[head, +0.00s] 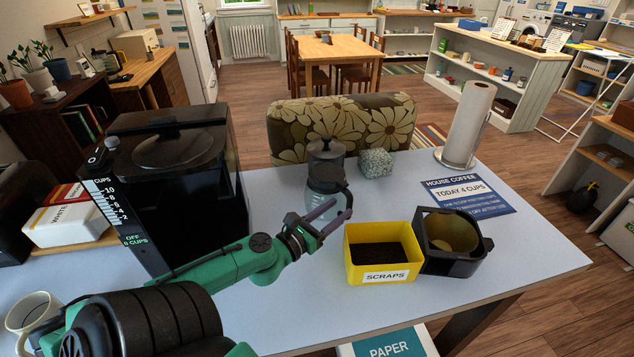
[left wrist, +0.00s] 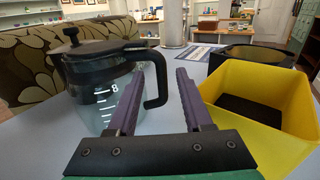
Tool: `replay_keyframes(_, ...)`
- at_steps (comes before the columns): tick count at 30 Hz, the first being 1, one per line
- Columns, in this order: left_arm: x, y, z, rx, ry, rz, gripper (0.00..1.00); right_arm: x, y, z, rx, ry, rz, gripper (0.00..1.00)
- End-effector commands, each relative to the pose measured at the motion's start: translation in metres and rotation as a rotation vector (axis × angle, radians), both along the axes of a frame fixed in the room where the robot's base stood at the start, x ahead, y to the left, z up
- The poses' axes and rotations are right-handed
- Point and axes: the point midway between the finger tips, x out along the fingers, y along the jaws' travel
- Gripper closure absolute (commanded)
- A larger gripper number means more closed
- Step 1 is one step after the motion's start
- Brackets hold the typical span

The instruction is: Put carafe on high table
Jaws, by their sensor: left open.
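The carafe (head: 326,180), clear glass with a black lid and black handle, stands upright on the pale blue tabletop (head: 270,318). My left gripper (head: 336,208) is open and empty, just in front of it. In the left wrist view the carafe (left wrist: 100,92) is left of centre. Its handle (left wrist: 160,82) appears between the two purple fingers; I cannot tell whether they reach around it. Which surface is the high table is not clear. My right gripper is not in view.
A yellow scraps bin (head: 383,270) and a black filter basket (head: 460,255) stand right of the gripper. The black coffee maker (head: 175,190) is at left. A grey rough block (head: 376,163) and paper towel roll (head: 470,125) stand behind. A wooden table (head: 330,47) is far back.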

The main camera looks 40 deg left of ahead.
Motion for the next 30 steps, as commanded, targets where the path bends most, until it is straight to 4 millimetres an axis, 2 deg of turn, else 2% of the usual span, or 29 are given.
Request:
replay_keyframes(6, -0.048, 0.003, -0.005, -0.004, 0.002, 0.006, 0.49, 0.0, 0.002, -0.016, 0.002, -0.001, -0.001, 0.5)
replay_keyframes(12, -0.069, 0.004, -0.002, -0.001, 0.0, 0.002, 0.49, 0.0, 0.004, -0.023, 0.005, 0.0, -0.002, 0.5)
replay_keyframes(30, -0.07, 0.004, 0.0, 0.0, -0.001, 0.0, 0.49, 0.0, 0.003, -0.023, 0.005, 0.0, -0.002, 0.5)
